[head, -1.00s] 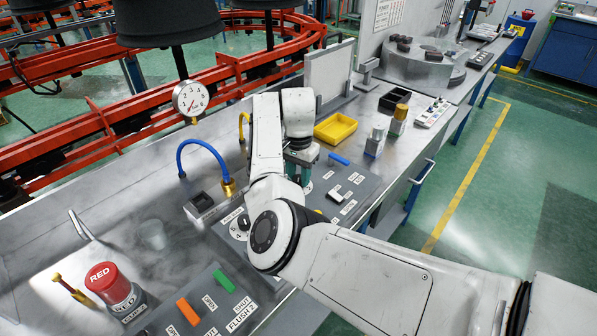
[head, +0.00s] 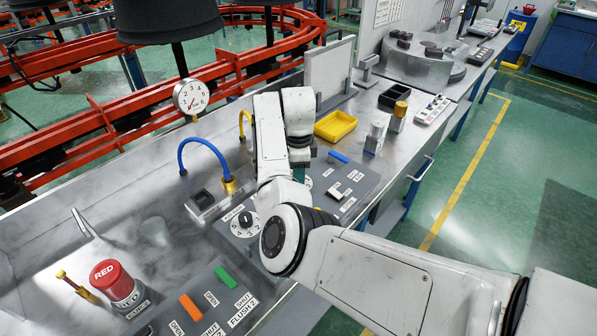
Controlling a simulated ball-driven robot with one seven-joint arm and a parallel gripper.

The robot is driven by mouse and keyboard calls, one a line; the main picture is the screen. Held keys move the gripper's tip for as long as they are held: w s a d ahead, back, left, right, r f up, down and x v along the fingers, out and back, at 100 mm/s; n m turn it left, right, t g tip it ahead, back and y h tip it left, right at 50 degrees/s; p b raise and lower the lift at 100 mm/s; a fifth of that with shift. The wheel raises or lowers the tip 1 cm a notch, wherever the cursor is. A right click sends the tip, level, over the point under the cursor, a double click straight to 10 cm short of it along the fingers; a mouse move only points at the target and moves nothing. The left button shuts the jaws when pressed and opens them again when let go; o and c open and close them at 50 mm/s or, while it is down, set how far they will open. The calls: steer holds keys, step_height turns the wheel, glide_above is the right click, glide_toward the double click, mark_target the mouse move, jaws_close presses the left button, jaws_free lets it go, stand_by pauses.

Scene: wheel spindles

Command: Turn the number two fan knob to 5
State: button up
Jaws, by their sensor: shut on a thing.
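A grey control panel (head: 352,183) lies on the metal bench, partly behind my arm. A white numbered dial with a dark knob (head: 245,220) shows at its left end, left of my elbow. The edge of a second white dial (head: 308,183) shows just below my gripper (head: 298,174). My gripper points down at this second dial and is shut on its knob. The fingers and arm hide that knob and most of its numbers, so I cannot read its setting.
A blue lever (head: 338,157) and a white switch (head: 340,190) sit on the panel to the right. A yellow tray (head: 335,126) stands behind.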

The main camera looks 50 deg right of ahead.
steer(key=shift+m, duration=1.7)
steer(key=o, duration=1)
steer(key=shift+o, duration=0.2)
steer(key=shift+r, duration=0.1)
step_height(320, 180, up, 11)
steer(key=b, duration=0.1)
steer(key=shift+f, duration=0.2)
